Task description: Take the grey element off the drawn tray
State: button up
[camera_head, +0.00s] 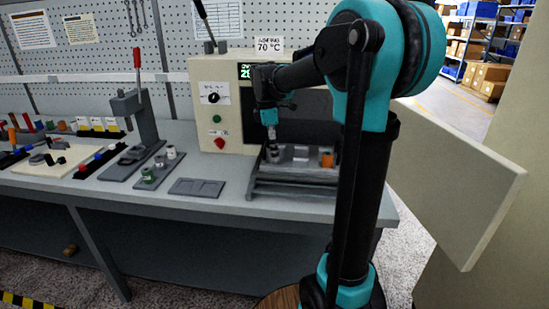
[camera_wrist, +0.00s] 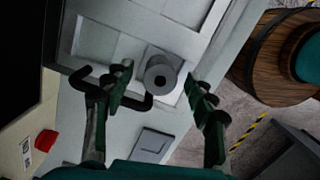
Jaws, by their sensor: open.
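The drawn tray (camera_head: 290,178) sticks out of the open oven on the bench. The grey element (camera_head: 273,154), a short cylinder, stands at the tray's left side. In the wrist view the grey element (camera_wrist: 160,76) shows its round top with a dark centre hole, between my spread fingers. My gripper (camera_head: 270,131) is open and points down just above the grey element. In the wrist view a finger lies on either side of it, with nothing held. I cannot tell how far the fingertips are above it.
An orange element (camera_head: 327,160) stands at the tray's right. The oven door (camera_head: 455,180) hangs open at the right. A flat grey plate (camera_head: 196,187) lies empty on the bench, beside a holder with small spools (camera_head: 160,166). A lever press (camera_head: 140,125) stands left.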

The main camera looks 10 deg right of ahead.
jog(key=shift+d+f, duration=0.1)
jog(key=shift+f, duration=0.55)
jog(key=shift+c, duration=0.6)
jog(key=c, duration=1.1)
jog(key=shift+r, duration=0.1)
jog(key=shift+c, duration=0.2)
